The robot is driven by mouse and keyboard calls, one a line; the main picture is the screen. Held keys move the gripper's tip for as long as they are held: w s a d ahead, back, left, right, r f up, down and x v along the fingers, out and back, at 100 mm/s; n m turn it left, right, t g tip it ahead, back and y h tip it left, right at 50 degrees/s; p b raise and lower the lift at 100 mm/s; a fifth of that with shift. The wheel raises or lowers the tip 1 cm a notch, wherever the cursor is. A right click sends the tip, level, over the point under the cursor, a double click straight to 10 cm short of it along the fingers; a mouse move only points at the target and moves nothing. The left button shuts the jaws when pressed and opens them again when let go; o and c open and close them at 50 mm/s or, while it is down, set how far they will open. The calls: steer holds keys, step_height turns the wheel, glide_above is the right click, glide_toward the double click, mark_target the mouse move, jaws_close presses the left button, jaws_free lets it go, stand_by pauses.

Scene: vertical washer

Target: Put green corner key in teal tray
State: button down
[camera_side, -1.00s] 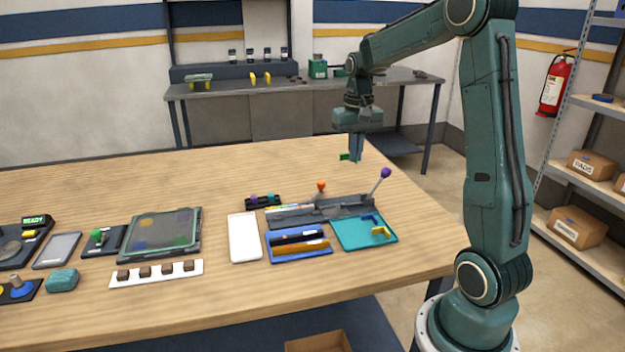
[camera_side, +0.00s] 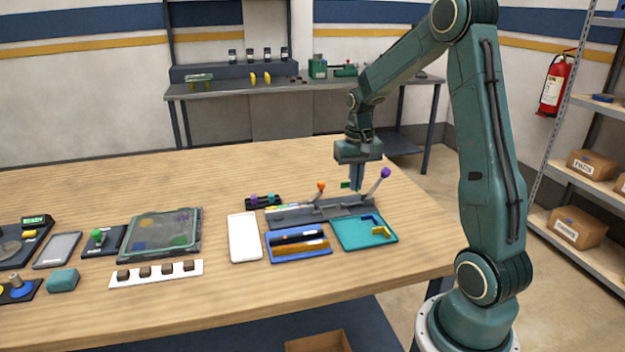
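The green corner key (camera_side: 346,185) is a small green piece at the fingertips of my gripper (camera_side: 355,186). My gripper points down and looks shut on the key, holding it above the back of the grey rail fixture. The fingers partly hide the key. The teal tray (camera_side: 350,241) lies on the table in front of the fixture, nearer the camera than my gripper. A blue corner key (camera_side: 370,219) and a yellow corner key (camera_side: 382,232) lie in the tray.
The grey rail fixture (camera_side: 345,207) has an orange-knobbed lever (camera_side: 320,187) and a purple-knobbed lever (camera_side: 384,173) standing up near my gripper. A blue tray (camera_side: 318,254) with black and yellow pieces is left of the teal tray. A white tray (camera_side: 244,237) lies farther left.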

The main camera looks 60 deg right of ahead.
mark_target(352, 226)
steer(key=shift+f, duration=5.6)
steer(key=shift+f, duration=0.1)
steer(key=c, duration=1.6)
jaws_free()
steer(key=shift+c, duration=0.2)
step_height(352, 226, up, 11)
steer(key=shift+r, duration=0.65)
